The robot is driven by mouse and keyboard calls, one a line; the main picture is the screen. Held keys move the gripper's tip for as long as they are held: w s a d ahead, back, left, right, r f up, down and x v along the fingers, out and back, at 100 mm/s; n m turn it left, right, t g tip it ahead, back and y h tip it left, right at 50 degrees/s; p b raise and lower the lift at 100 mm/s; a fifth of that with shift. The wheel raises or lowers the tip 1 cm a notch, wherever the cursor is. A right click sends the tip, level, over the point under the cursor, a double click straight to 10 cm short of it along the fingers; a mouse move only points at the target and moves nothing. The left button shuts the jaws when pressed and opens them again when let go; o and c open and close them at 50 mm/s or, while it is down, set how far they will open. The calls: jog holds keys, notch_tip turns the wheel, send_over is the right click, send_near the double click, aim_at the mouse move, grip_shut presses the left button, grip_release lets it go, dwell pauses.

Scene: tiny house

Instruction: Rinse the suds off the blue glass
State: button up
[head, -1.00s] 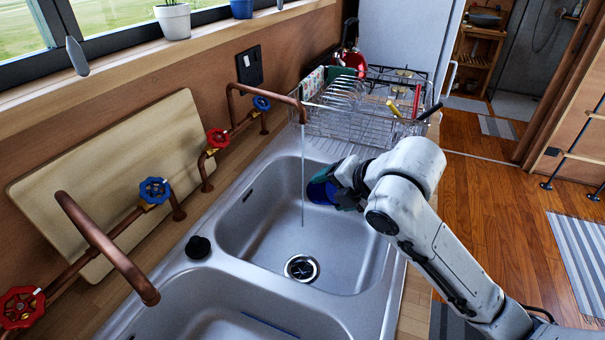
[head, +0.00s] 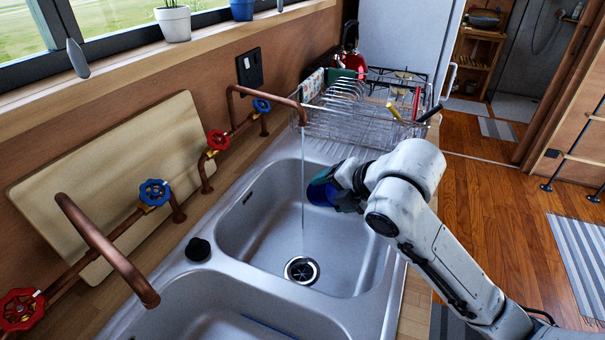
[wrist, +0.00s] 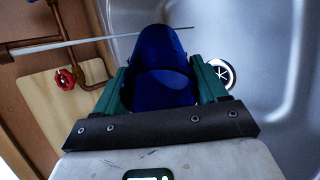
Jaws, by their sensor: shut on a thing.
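My gripper (head: 344,188) is shut on the blue glass (head: 321,191) and holds it tilted over the far sink basin (head: 262,232). In the wrist view the blue glass (wrist: 165,60) sits between the two green fingers of my gripper (wrist: 167,88). The far copper tap (head: 268,91) runs a thin water stream (head: 303,170) into this basin. In the head view the glass is just right of the stream, apart from it. I cannot make out suds on the glass.
A wire dish rack (head: 345,122) stands beyond the basin. The near copper tap (head: 108,250) reaches over the near basin (head: 215,305). A black stopper (head: 198,249) sits on the sink rim. A wooden board (head: 110,180) leans on the wall.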

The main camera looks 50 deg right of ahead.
jog(key=shift+s+r, duration=0.1)
jog(key=shift+v, duration=1.1)
jog(key=shift+a+p+v, duration=0.25)
jog(key=shift+p+v, duration=0.4)
jog(key=shift+v, duration=0.5)
jog(key=shift+s+a+r+p, duration=0.2)
jog(key=shift+s+p, duration=0.15)
jog(key=shift+p, duration=0.65)
jog(key=shift+s+a+r+p, duration=0.1)
jog(key=shift+s+r+p, duration=0.2)
jog(key=shift+p, duration=0.7)
jog(key=shift+f, duration=0.15)
